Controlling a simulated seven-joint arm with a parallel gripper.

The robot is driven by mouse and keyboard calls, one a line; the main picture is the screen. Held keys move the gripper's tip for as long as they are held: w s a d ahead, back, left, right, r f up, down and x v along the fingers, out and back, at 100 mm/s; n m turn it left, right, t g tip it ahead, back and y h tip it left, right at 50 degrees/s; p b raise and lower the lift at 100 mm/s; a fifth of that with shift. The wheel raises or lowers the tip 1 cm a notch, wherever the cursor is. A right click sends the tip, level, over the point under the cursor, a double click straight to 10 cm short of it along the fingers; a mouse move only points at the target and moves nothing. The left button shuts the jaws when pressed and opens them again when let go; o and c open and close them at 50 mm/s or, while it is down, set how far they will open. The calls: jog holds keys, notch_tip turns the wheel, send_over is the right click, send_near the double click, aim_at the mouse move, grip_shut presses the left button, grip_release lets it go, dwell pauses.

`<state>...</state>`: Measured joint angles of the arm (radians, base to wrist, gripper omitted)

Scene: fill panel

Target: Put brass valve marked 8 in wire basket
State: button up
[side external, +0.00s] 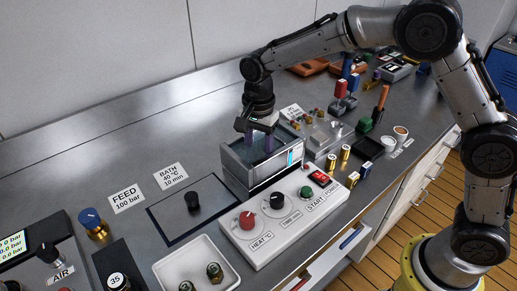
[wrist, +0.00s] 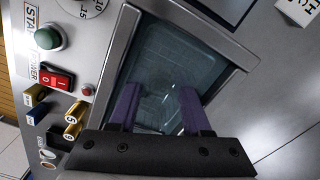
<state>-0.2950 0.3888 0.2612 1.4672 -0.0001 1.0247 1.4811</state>
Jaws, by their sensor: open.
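My gripper (side external: 262,143) points down into the grey bath tank (side external: 236,172), its purple fingers spread with no valve visible between them. In the wrist view my gripper (wrist: 160,103) is above the tank's opening. A faint wire grid, seemingly the wire basket (wrist: 165,70), shows inside the tank, blurred by the liquid or glass. Two small brass cylinders (side external: 345,152) stand right of the tank; in the wrist view two brass pieces (wrist: 72,131) carry dark-on-white numbers on their ends. I cannot read surely which is the one marked 8.
A white control panel (side external: 285,225) with knobs and a red switch lies in front of the tank. Further cylinders (side external: 352,179) stand at its right end. A white tray (side external: 195,270) with two brass fittings is at the front left. Bare bench lies behind the tank.

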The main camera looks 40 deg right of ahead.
aim_at(259, 150)
notch_tip(259, 150, up, 12)
jog(key=shift+r, duration=0.25)
dwell(0.3)
jog(key=s+d+r+n+t, duration=0.2)
jog(key=s+d+n, duration=0.35)
jog(key=s, duration=0.45)
jog(key=s+d+r+n+t, duration=0.2)
jog(key=s+d+n, duration=0.3)
jog(key=s, duration=0.5)
jog(key=s+d+f+n+t, duration=0.1)
jog(key=s+d+f+n, duration=0.2)
jog(key=s, duration=0.5)
jog(key=shift+s+f+t, duration=0.15)
jog(key=shift+f+t, duration=0.15)
jog(key=shift+f, duration=0.55)
